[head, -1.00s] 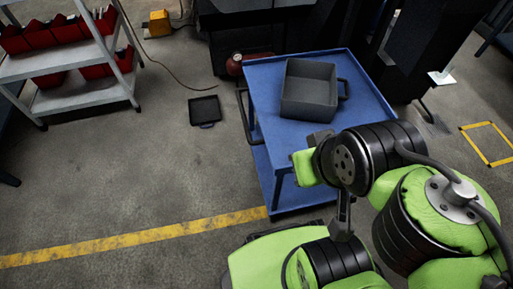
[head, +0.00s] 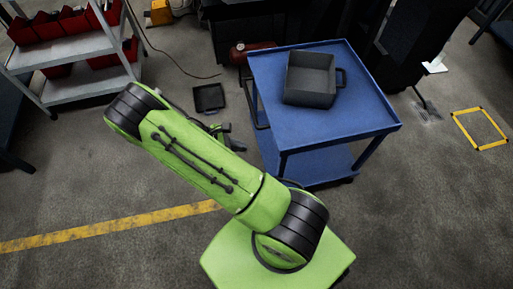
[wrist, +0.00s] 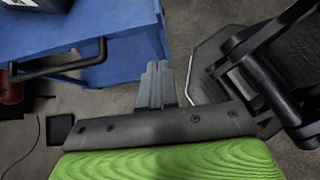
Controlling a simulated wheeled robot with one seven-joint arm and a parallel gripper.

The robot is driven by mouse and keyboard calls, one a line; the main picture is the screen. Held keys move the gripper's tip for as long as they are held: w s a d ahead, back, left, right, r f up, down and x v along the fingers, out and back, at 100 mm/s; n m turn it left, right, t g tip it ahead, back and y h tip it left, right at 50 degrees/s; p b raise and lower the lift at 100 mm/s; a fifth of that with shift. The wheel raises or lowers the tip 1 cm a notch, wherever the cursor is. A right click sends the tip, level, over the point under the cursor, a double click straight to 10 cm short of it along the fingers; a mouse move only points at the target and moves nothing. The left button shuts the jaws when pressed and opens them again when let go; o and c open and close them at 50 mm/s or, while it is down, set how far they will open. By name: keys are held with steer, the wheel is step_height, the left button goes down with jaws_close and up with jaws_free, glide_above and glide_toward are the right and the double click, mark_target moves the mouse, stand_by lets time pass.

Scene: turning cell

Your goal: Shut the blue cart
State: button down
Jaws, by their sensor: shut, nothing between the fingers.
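The blue cart (head: 350,125) stands upright right of centre in the head view, with a flat top and a lower shelf. A black bar handle (head: 256,107) runs along its left side. The cart fills the upper left of the wrist view (wrist: 125,50), with its black handle (wrist: 60,70) in front of it. I cannot tell whether any part of the cart stands open. My gripper (wrist: 155,85) is shut and empty, apart from the handle in the wrist view. In the head view my arm mostly hides it, left of the cart.
A dark grey bin (head: 310,80) sits on the cart top. A black tray (head: 209,97) lies on the floor to the left. A grey shelf rack (head: 85,92) with red bins stands at upper left. A red object (head: 240,52) lies behind the cart.

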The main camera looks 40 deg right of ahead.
mark_target(280, 151)
steer(key=b+x, duration=0.1)
steer(key=x, duration=0.3)
steer(key=r+b+x, duration=0.1)
steer(key=x, duration=0.3)
steer(key=d+b+x, duration=0.1)
steer(key=b+x, duration=0.1)
steer(key=x, duration=0.3)
steer(key=shift+s+d+r, duration=0.1)
steer(key=shift+s+r, duration=0.15)
steer(key=shift+s, duration=0.05)
steer(key=shift+s+d+r, duration=0.1)
steer(key=shift+s+d, duration=0.05)
steer(key=shift+d, duration=0.15)
